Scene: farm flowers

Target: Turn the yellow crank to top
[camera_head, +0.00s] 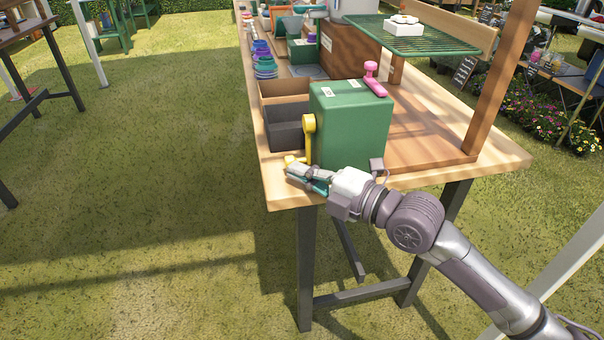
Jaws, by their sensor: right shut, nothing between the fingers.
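The yellow crank (308,138) is on the left side of a green box (352,125) at the near end of the wooden table. Its arm hangs down from a hub high on that side, and a yellow handle (293,160) sticks out to the left at the bottom. My right gripper (290,172) is shut and empty, just below and beside this handle. I cannot tell whether it touches the handle. My left gripper is not in view.
A pink lever (374,80) sits on top of the green box. A dark bin (285,126) stands behind the crank. A wooden post (499,85) rises at the right of the table (450,140). The grass to the left is open.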

